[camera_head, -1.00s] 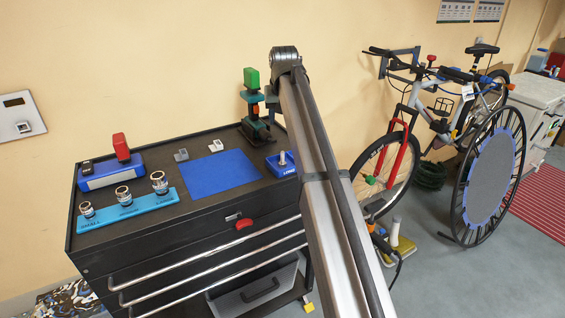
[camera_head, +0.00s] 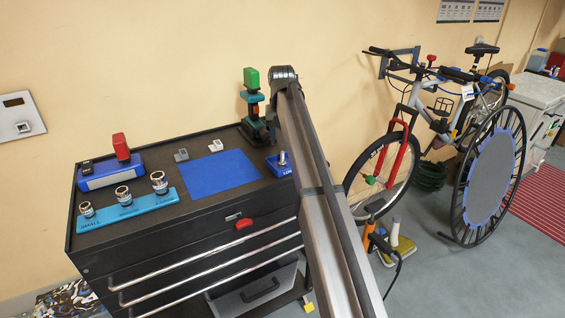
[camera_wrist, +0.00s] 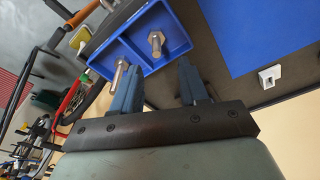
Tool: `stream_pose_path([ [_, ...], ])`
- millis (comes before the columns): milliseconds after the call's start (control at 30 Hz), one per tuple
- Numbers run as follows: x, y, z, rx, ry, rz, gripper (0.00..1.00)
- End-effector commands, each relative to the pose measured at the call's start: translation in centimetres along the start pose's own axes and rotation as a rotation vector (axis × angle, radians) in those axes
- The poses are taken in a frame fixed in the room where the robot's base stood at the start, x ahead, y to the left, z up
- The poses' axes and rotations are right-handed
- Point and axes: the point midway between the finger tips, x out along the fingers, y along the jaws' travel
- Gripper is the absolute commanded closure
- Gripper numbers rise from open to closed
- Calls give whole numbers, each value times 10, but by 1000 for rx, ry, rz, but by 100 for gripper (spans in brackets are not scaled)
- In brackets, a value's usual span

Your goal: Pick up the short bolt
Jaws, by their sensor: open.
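A blue bolt tray (camera_head: 272,166) sits at the right end of the tool chest top, with a label that seems to read LONG. One bolt (camera_head: 282,158) stands in it beside my arm. The wrist view shows two metal hex bolts in the tray's compartments (camera_wrist: 178,48): one upright bolt (camera_wrist: 156,41) nearer the blue mat and another bolt (camera_wrist: 117,76) beside the left finger. The second is hidden in the head view; lengths are hard to compare. My gripper (camera_wrist: 158,72) is open and empty near the tray's edge, apart from both bolts as far as I can tell.
The blue mat (camera_head: 222,173) lies left of the tray. A green-topped tool (camera_head: 251,79) stands behind. A socket holder (camera_head: 140,207) and blue tray with a red-handled item (camera_head: 112,178) stand at left. A bicycle (camera_head: 410,150) is at right.

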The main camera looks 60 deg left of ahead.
Motion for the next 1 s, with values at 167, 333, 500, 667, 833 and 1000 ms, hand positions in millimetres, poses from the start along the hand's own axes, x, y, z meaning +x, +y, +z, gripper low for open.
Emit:
stream_pose_path([
  [167,15,0,0,0,1,0,56],
  [333,24,2,1,0,0,0,56],
  [500,45,5,3,0,0,0,56],
  [667,64,5,3,0,0,0,56],
  [833,68,5,2,0,1,0,56],
  [1000,67,4,2,0,1,0,62],
])
